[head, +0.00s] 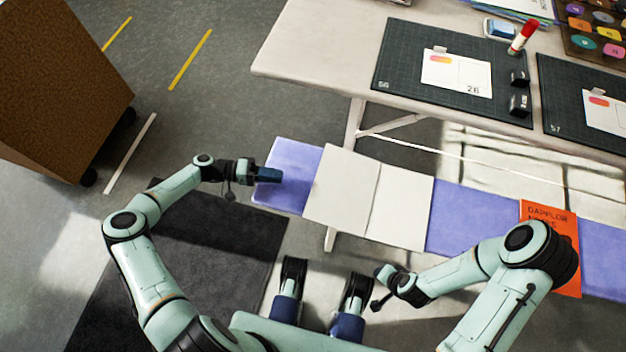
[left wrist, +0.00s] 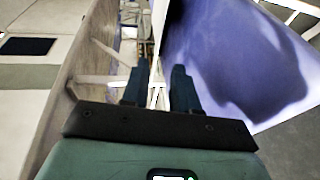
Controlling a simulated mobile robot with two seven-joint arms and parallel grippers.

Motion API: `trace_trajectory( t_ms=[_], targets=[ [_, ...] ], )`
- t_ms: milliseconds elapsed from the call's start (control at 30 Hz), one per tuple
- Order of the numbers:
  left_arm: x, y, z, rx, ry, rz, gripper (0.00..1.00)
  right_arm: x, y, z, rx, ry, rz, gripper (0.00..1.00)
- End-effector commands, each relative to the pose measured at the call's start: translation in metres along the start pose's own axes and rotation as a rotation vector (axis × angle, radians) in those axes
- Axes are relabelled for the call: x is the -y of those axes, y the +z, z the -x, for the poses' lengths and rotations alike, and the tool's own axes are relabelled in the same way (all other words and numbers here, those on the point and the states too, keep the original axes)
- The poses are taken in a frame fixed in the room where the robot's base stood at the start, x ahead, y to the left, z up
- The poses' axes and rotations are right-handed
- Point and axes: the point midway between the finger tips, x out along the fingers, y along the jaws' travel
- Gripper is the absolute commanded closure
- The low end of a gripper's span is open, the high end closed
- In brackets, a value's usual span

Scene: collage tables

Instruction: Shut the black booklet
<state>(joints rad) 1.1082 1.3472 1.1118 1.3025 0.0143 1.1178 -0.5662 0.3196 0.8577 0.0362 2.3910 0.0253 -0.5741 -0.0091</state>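An open booklet (head: 368,196) lies flat on the purple-topped bench in the head view, with two blank white pages up and a fold between them. Its cover is hidden, so I cannot see whether it is black. My left gripper (head: 268,174) is over the left end of the bench, apart from the booklet's left edge. In the left wrist view its two dark blue fingers (left wrist: 160,90) are apart with a gap between them. My right gripper (head: 380,287) is in front of the bench, below the booklet in the picture; its fingers are not clear.
An orange booklet (head: 546,212) lies on the purple bench (head: 470,217), partly hidden by my right arm. Behind stands a pale table (head: 320,50) with dark cutting mats (head: 400,60), cards and a glue stick (head: 523,37). A brown cabinet (head: 60,80) stands at left.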

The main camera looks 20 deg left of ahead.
Motion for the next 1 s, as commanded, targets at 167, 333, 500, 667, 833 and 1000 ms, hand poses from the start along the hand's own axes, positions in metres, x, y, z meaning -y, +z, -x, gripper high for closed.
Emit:
trace_trajectory(
  t_ms=[167,333,500,667,833,1000],
  targets=[
    [-0.001,0.001,-0.041,0.005,0.004,0.000,0.71,-0.001,-0.002,-0.002,-0.005,0.000,-0.001,0.71],
    [0.000,0.001,-0.076,0.005,0.003,0.002,0.71,-0.002,-0.005,-0.004,-0.014,0.001,-0.001,0.71],
    [0.000,0.001,-0.100,0.005,0.001,0.001,0.71,-0.002,-0.007,-0.006,-0.021,0.002,-0.002,0.71],
    [0.000,0.001,-0.111,0.003,0.001,0.003,0.71,-0.003,-0.009,-0.007,-0.026,0.002,-0.002,0.71],
    [0.000,0.001,-0.112,0.002,-0.001,0.002,0.71,-0.003,-0.009,-0.007,-0.027,0.002,-0.002,0.71],
    [0.000,0.001,-0.112,0.002,-0.001,0.002,0.84,-0.003,-0.009,-0.007,-0.027,0.002,-0.002,0.71]
  ],
)
